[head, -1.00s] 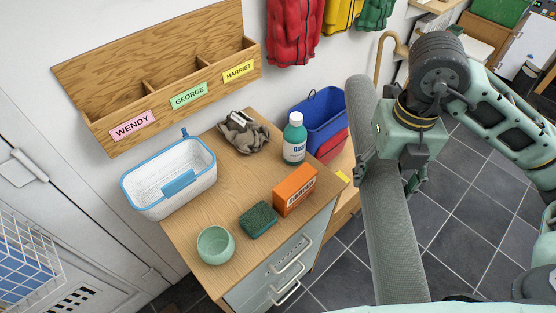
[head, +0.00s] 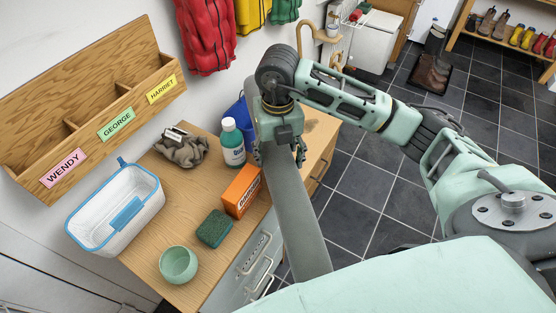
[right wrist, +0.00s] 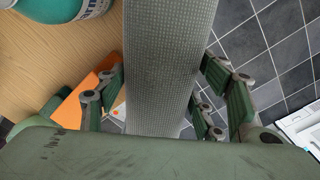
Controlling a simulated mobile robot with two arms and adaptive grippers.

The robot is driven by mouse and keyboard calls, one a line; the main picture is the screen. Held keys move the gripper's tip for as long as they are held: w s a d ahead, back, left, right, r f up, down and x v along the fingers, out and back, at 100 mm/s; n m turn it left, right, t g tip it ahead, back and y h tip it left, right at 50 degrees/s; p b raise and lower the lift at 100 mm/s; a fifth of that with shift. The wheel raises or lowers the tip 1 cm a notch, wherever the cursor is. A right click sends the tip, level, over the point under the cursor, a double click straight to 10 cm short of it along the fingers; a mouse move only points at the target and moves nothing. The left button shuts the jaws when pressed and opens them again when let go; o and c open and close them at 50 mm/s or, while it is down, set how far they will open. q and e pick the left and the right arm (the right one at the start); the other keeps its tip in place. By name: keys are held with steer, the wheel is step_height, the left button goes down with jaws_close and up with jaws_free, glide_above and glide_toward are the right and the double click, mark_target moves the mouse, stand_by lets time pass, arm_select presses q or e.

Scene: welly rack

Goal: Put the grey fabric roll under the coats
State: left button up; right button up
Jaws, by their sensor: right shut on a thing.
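The grey fabric roll (head: 303,225) is long and cylindrical. It slants across the middle of the head view, in front of the cabinet's right end. My right gripper (head: 279,156) is shut around it near its upper part. In the right wrist view the roll (right wrist: 160,65) runs between the green finger pads. The red coat (head: 205,35), yellow coat (head: 250,14) and green coat (head: 285,10) hang on the wall at the top, their upper parts cut off. My left gripper is not in view.
A wooden-topped cabinet (head: 195,262) holds a white basket (head: 117,212), a green bowl (head: 179,265), a sponge (head: 214,228), an orange box (head: 241,190), a bottle (head: 232,145) and gloves (head: 182,150). Dark tiled floor is open at right.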

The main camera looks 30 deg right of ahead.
steer(key=shift+f+p, duration=0.35)
steer(key=shift+f, duration=1.3)
steer(key=shift+f, duration=0.1)
steer(key=o, duration=1.7)
steer(key=shift+s, duration=0.15)
